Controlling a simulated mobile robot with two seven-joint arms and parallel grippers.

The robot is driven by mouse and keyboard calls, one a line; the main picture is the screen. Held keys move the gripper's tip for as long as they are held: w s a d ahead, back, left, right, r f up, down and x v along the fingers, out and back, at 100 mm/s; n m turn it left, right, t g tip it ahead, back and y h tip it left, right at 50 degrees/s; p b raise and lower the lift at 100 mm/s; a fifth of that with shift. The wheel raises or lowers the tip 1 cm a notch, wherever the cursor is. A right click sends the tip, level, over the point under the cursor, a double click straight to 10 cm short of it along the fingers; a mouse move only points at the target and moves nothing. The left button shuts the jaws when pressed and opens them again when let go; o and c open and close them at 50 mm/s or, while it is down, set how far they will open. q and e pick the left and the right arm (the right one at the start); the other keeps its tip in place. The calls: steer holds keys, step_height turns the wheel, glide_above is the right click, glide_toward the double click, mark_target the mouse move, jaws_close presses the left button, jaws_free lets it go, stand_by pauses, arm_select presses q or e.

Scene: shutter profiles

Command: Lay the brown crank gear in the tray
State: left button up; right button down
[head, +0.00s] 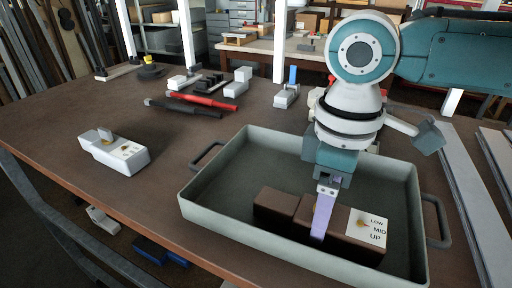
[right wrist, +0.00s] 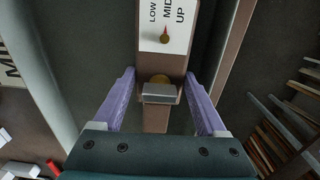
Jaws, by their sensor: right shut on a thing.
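The brown crank gear (head: 341,237) is a long brown block with a white LOW/MID/UP label. It is inside the grey-green tray (head: 232,150), near its front wall; I cannot tell whether it rests on the floor. In the right wrist view the crank gear (right wrist: 149,118) runs between the two lilac fingers, with a grey block and brass knob on top. My right gripper (head: 322,222) reaches down from above and is shut on the crank gear. The fingers hide part of its side in the head view. My left gripper is not in view.
A white crank gear (head: 115,152) lies on the brown table (head: 125,185) left of the tray. Red (head: 203,100) and black (head: 183,107) tools and small white parts lie behind. Long grey profiles (head: 470,205) lie to the right. The tray's back left floor is free.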

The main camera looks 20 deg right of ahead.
jaws_free()
steer(key=shift+f, duration=0.1)
step_height(320, 180, up, 12)
steer(key=shift+r+b, duration=0.15)
steer(key=shift+b, duration=0.2)
